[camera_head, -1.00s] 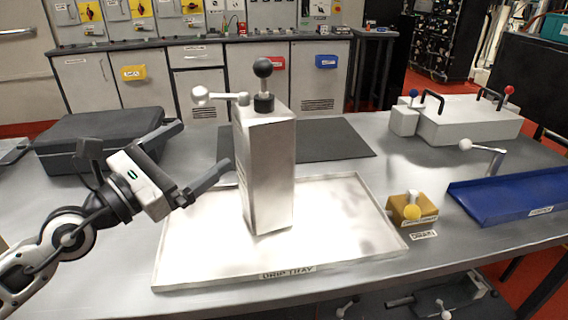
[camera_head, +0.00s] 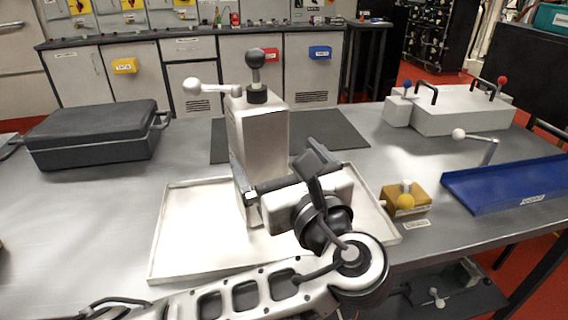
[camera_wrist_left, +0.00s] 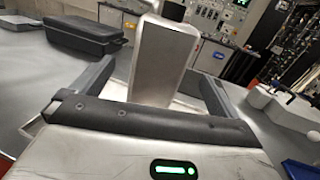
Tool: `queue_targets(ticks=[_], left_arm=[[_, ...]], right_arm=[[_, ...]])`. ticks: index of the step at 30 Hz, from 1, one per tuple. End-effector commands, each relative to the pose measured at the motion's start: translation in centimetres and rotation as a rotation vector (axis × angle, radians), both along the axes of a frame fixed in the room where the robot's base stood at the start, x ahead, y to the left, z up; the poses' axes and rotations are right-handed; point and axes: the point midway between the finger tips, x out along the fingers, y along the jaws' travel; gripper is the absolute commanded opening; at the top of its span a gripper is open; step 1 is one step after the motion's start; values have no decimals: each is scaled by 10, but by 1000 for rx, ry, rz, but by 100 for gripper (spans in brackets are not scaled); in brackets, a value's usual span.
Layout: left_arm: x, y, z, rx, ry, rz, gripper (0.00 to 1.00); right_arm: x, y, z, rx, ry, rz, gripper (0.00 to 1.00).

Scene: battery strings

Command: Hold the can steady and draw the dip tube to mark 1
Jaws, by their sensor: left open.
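The can (camera_head: 257,135) is a tall, pale metal box standing upright on the drip tray (camera_head: 180,235). A dark ball knob on a short rod (camera_head: 254,60) rises from a black collar on its top, and a white-knobbed lever (camera_head: 205,88) reaches left. I cannot make out mark 1. My left gripper (camera_head: 280,150) is open in front of the can's lower part and hides some of it. In the left wrist view the can (camera_wrist_left: 163,60) stands between the two spread fingers, apart from the palm. I cannot tell whether either finger touches it. My right gripper is not in view.
A yellow block with a knob (camera_head: 405,200) sits right of the tray. A blue tray (camera_head: 510,187), a lever with a white ball (camera_head: 480,140) and a pale box with handles (camera_head: 460,115) stand farther right. A dark case (camera_head: 95,135) lies at left.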

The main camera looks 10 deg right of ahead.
Motion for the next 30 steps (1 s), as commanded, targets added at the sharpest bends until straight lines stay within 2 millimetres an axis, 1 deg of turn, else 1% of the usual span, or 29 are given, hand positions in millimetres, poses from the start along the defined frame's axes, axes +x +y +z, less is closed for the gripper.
queue_targets(ticks=[2, 5, 8, 15, 21, 25, 30], left_arm=[[-2, -5, -4, 24, 38, 6, 100], [3, -4, -6, 36, 53, 11, 100], [17, 0, -5, 35, 53, 13, 100], [63, 11, -5, 35, 50, 14, 100], [94, 17, -5, 32, 51, 11, 100], [107, 20, -5, 31, 50, 10, 100], [113, 21, -5, 31, 50, 9, 100]], right_arm=[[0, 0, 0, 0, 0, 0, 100], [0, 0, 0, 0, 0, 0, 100], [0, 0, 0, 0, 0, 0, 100], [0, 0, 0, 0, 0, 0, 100], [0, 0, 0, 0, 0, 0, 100], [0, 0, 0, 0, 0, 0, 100], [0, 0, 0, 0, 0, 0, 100]])
